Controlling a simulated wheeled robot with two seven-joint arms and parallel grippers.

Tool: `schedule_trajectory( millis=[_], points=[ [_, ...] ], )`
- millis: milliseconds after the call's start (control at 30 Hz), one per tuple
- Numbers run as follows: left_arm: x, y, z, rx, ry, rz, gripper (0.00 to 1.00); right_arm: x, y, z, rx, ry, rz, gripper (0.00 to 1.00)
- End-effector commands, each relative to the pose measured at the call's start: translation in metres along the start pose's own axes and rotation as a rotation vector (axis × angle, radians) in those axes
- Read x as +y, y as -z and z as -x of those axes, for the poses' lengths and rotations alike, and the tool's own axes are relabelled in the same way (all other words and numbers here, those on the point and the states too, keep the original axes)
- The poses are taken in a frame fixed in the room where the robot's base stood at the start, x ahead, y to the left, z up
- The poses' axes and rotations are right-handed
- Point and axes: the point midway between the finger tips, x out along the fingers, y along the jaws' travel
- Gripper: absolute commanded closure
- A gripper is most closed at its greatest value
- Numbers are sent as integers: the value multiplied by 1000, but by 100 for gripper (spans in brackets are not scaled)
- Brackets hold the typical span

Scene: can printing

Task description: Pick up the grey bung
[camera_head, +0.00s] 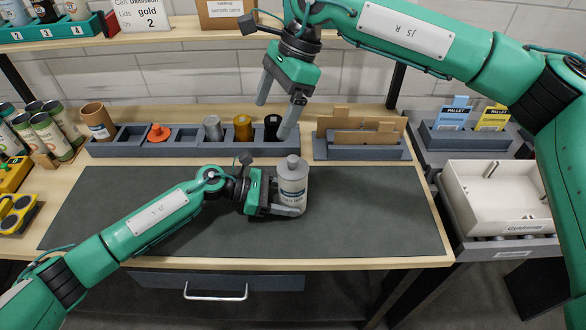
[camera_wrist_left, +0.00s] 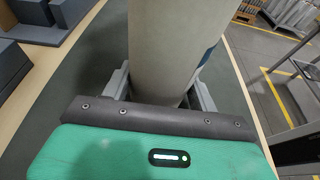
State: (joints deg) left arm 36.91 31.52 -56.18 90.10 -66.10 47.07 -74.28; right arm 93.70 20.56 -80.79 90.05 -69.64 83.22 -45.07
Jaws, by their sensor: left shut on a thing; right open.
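A pale grey can (camera_head: 292,188) with a printed label stands upright on the dark mat. A grey bung (camera_head: 292,161) appears to sit in its top, with its knob pointing up. My left gripper (camera_head: 287,211) is shut around the lower part of the can. In the left wrist view the can (camera_wrist_left: 172,50) fills the space between the fingers, and its top is out of view. My right gripper (camera_head: 278,110) is open and empty, pointing down, above and behind the can and over the right end of the rack.
The grey rack (camera_head: 187,148) behind the mat (camera_head: 360,220) holds a brown cup (camera_head: 98,120), an orange bung (camera_head: 158,133), and grey (camera_head: 212,128), gold (camera_head: 243,128) and black (camera_head: 272,127) cylinders. A card holder (camera_head: 361,140) stands to the right. The mat is otherwise clear.

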Motion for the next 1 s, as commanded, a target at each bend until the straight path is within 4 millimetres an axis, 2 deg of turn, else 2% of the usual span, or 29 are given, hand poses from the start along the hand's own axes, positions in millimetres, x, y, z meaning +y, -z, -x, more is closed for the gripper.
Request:
schedule_trajectory(
  millis=[133, 333, 467, 700, 1000],
  points=[
    [0, 1, 0, 1, 0, 1, 53, 7, 17, -4, 232, -19, 104, 10],
    [0, 1, 0, 1, 0, 1, 53, 11, 34, -3, 394, -39, 167, 10],
    [0, 1, 0, 1, 0, 0, 53, 12, 42, -12, 422, -46, 177, 10],
    [0, 0, 0, 0, 0, 0, 53, 12, 58, -50, 420, -46, 176, 10],
    [0, 0, 0, 0, 0, 0, 53, 14, 68, -74, 419, -45, 176, 10]
  ],
)
